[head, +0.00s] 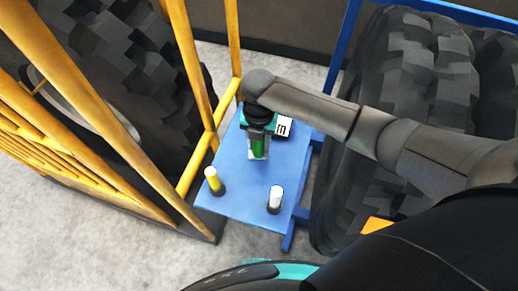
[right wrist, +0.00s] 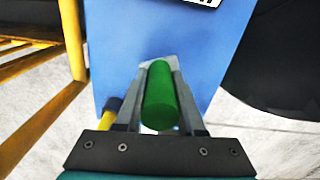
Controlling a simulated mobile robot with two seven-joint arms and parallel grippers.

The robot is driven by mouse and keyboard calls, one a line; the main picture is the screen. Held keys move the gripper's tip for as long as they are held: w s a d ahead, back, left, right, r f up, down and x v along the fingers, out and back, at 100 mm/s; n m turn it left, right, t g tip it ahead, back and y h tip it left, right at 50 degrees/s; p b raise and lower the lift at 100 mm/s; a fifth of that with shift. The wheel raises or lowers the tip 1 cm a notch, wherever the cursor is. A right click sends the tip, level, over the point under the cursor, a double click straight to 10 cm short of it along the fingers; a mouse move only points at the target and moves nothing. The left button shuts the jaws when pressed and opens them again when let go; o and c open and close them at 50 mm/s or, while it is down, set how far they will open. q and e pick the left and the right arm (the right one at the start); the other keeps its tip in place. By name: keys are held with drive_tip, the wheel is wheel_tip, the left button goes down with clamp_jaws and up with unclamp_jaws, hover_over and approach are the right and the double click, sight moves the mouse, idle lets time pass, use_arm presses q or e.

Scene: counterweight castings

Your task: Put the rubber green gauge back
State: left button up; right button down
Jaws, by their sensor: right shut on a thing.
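The green gauge (head: 258,148) is a plain green cylinder between the fingers of my right gripper (head: 257,154), over the blue table (head: 238,201). In the right wrist view, the green gauge (right wrist: 162,98) lies lengthwise between both fingers of my right gripper (right wrist: 160,75), which are shut on it. I cannot tell whether its lower end touches the table. A yellow gauge (head: 212,180) and a white gauge (head: 275,198) stand upright in dark bases towards the near edge of the table. My left gripper is not in view.
A white card with black marking (head: 284,128) is on the table beside my right wrist. A yellow railing (head: 186,178) runs along the left. Large black tyres stand left and right (head: 415,90). The table's middle near the two standing gauges is clear.

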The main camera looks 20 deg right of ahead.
sight(259, 151)
drive_tip(key=shift+f, duration=1.75)
drive_tip(key=shift+f+b, duration=0.1)
drive_tip(key=shift+b, duration=0.2)
drive_tip(key=c, duration=0.5)
unclamp_jaws()
wheel_tip(259, 151, up, 12)
drive_tip(key=shift+r+p, duration=0.15)
drive_tip(key=shift+p, duration=0.65)
